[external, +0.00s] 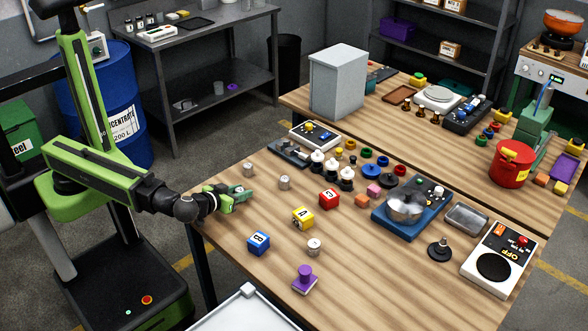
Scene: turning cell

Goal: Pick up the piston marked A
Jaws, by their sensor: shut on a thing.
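Lettered cubes stand right of my gripper: blue (258,243), yellow (302,218) and red (329,198). A purple stamp-like piece (304,279) is at the front. A blue machine with a metal bowl (406,207) stands further right. The front-middle tabletop is mostly clear.

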